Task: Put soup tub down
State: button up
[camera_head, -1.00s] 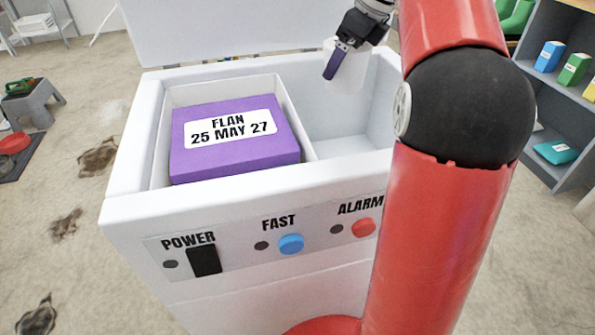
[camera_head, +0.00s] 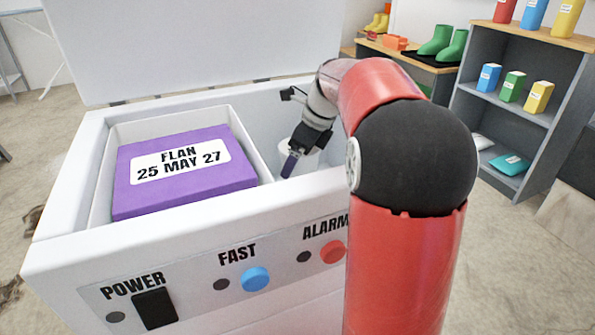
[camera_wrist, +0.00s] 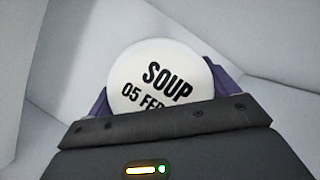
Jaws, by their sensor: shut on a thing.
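The soup tub is white and round, and its lid (camera_wrist: 155,78) reads "SOUP 05 FEB" in the wrist view, the rest of the label hidden by my gripper. In the head view the tub (camera_head: 309,160) shows only in part, down inside the right compartment of the open white chest freezer (camera_head: 72,190). My gripper (camera_head: 291,163) reaches into that compartment and is shut on the tub, with purple fingers on both sides of it. Whether the tub's base touches the compartment floor cannot be seen.
A purple box (camera_head: 185,175) labelled "FLAN 25 MAY 27" fills a white bin in the left compartment. The freezer's lid (camera_head: 200,45) stands open behind. The freezer's front wall carries power, fast and alarm controls. A grey shelf (camera_head: 520,100) with cartons stands at right.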

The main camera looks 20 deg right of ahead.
aim_at(317, 149)
jog(key=shift+f+b, duration=0.35)
jog(key=shift+f, duration=1.35)
jog(key=shift+f, duration=0.15)
jog(key=o, duration=1.1)
jog(key=p+v, duration=0.3)
jog(key=v, duration=0.9)
jog(key=shift+w, duration=0.1)
